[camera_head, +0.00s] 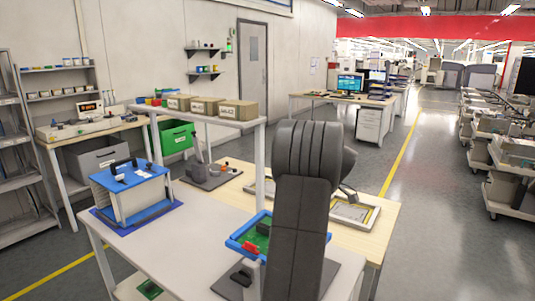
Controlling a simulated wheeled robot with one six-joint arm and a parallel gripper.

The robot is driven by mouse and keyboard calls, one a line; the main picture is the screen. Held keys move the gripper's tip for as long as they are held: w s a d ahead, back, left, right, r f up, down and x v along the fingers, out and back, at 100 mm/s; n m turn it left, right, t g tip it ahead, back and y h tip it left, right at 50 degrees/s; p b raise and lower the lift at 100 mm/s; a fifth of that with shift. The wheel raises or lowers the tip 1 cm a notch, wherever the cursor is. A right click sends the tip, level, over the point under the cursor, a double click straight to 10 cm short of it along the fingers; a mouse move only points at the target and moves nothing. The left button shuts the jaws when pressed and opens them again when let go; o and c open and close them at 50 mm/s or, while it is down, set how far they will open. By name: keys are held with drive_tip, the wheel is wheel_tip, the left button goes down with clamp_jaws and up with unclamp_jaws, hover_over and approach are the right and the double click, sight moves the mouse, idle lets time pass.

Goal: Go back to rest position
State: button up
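My dark grey arm (300,215) stands upright in the middle of the view, in front of the work tables. Its thick ribbed joint is at the top, and a link runs down to the bottom edge. I cannot make out my gripper; the arm hides what is behind it, so whether it holds anything does not show. A blue tray with a green board (262,234) is just left of the arm and partly covered by it.
A white table (180,250) holds a blue-topped box (130,188) on the left. A raised shelf bears several cardboard boxes (239,110). Framed panels (353,212) lie on the wooden table behind the arm. Feeder trolleys (508,170) line the right; the aisle (430,190) between is clear.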

drive_tip(key=x, duration=0.3)
drive_tip(key=shift+f, duration=0.15)
idle(0.3)
